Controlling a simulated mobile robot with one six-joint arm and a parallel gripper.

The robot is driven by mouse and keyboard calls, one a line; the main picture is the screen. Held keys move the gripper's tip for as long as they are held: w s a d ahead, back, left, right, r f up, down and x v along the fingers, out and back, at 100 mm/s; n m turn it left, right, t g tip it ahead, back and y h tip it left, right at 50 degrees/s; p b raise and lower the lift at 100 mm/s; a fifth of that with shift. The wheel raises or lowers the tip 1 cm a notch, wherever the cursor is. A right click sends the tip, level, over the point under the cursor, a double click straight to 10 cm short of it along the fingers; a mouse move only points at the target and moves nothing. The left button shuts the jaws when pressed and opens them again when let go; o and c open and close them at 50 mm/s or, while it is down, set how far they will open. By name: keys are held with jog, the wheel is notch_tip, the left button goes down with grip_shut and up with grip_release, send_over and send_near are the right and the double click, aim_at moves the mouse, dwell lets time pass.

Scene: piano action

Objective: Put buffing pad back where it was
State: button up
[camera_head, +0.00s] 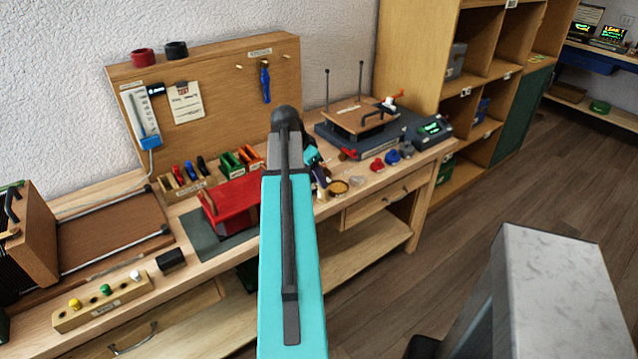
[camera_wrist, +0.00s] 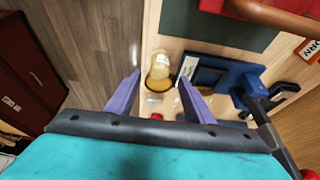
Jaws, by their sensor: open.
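I cannot make out with certainty which thing is the buffing pad. My gripper (camera_wrist: 160,77) is open, with its two purple fingers apart above the bench in the wrist view. A small amber jar-like container (camera_wrist: 159,66) with a pale label shows between and just beyond the fingertips; nothing is seen gripped. In the head view my arm hides most of the gripper and part of the bench beneath it. A round tan dish (camera_head: 340,186) and a clear dish (camera_head: 357,181) lie just right of my arm.
A red box-like piece (camera_head: 231,204) rests on a dark green mat (camera_head: 196,226) left of my arm. Red and blue knob-like pieces (camera_head: 391,157) lie at the right, before a press (camera_head: 362,118) and a meter (camera_head: 433,129).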

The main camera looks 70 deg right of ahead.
jog(key=shift+b+v, duration=0.3)
jog(key=shift+v, duration=1.95)
